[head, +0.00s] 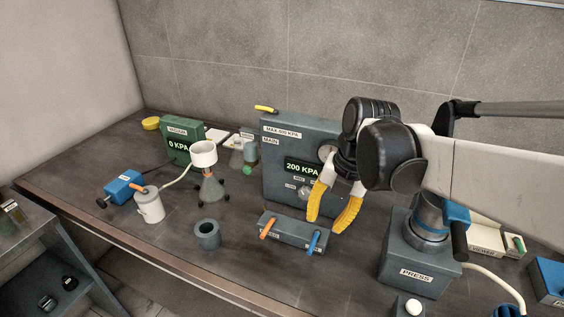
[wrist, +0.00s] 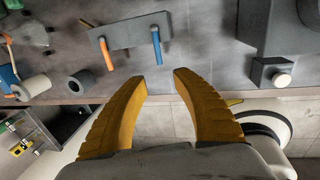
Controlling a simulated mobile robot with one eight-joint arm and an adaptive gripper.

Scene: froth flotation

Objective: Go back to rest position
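My gripper (head: 334,207) has yellow fingers and hangs in front of the grey box with the 200 KPA display (head: 277,158). In the head view its fingertips show just above and beside the small grey block (head: 287,232) with an orange lever (head: 268,228) and a blue lever (head: 313,243). In the wrist view the fingers (wrist: 160,80) are spread apart with nothing between them. There the block (wrist: 130,30) and its levers lie beyond the fingertips, apart from them.
A PRESS unit (head: 415,270) stands at the right, under my arm. A grey cup (head: 207,234), a flask with a white funnel (head: 207,180), a white canister (head: 149,204) and a green 0 KPA box (head: 182,138) stand to the left. The table's front edge is clear at left.

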